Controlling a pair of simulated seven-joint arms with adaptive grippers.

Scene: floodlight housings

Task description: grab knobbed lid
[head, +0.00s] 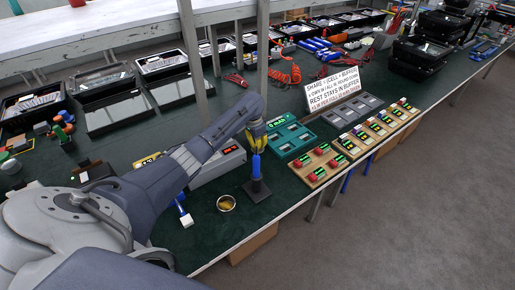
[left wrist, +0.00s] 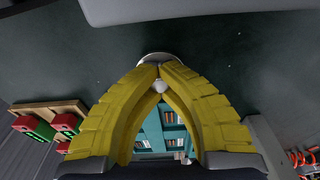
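My left gripper (head: 257,143) reaches over the front part of the green bench, with its yellow fingers pointing down. In the left wrist view the fingers (left wrist: 159,72) close together at the tips around a small white knob (left wrist: 160,87). A pale silvery disc (left wrist: 153,57), which looks like the rim of the knobbed lid, shows just past the tips. Most of the lid is hidden by the fingers, and I cannot make it out in the head view. A round open tin (head: 226,203) with a golden inside stands on the bench. My right gripper is not in view.
A blue upright handle (head: 256,166) on a black base (head: 258,190) stands below the gripper. A teal tray (head: 281,140), a wooden board (head: 317,178) with red and green parts, and a grey box (head: 217,165) are nearby. A metal post (head: 262,45) rises behind.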

